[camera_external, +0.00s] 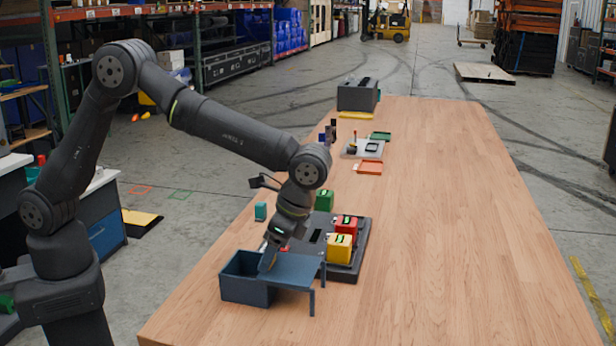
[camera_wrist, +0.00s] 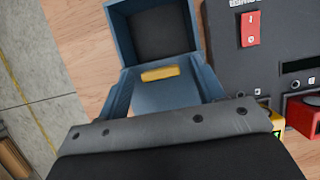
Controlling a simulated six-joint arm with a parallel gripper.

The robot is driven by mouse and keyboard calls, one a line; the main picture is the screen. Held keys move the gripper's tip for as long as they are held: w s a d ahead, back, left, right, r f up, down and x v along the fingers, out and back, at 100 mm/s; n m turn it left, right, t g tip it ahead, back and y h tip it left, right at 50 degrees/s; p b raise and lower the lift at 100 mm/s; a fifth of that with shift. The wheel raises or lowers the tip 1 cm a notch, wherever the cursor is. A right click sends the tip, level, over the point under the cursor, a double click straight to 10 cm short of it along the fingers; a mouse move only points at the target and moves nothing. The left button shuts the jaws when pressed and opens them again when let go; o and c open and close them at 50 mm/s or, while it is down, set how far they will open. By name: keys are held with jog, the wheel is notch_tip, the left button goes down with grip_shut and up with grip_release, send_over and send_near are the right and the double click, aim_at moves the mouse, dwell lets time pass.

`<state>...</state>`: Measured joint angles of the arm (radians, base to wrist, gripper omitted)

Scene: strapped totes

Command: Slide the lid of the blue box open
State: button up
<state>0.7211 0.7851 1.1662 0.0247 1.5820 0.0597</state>
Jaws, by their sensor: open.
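The blue box (camera_external: 246,291) stands at the near left of the table, its dark interior showing through an open top at left. Its blue lid (camera_external: 298,270) lies to the right of the opening, over a frame with thin legs. In the wrist view the open box (camera_wrist: 123,30) is at the top, and the lid (camera_wrist: 165,96) is below it with a yellow strip (camera_wrist: 165,73) near its edge. My gripper (camera_external: 267,267) is open and low at the lid's left end, beside the opening.
A dark panel (camera_external: 362,245) right behind the lid carries a red block (camera_external: 346,224) and a yellow block (camera_external: 339,248). A green block (camera_external: 324,200) and a small teal block (camera_external: 261,211) stand nearby. A grey bin (camera_external: 357,97) is at the far end. The table's right side is clear.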

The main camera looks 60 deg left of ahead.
jog(key=shift+r, duration=0.1)
jog(key=v, duration=1.2)
send_near(295, 269)
jog(key=s+a+f, duration=0.2)
jog(key=s+a, duration=0.1)
jog(key=s+a+f, duration=0.2)
jog(key=a+f, duration=0.1)
jog(key=shift+s+f, duration=0.2)
jog(key=shift+s, duration=0.2)
jog(key=shift+s+a+f, duration=0.1)
jog(key=shift+s+a, duration=0.1)
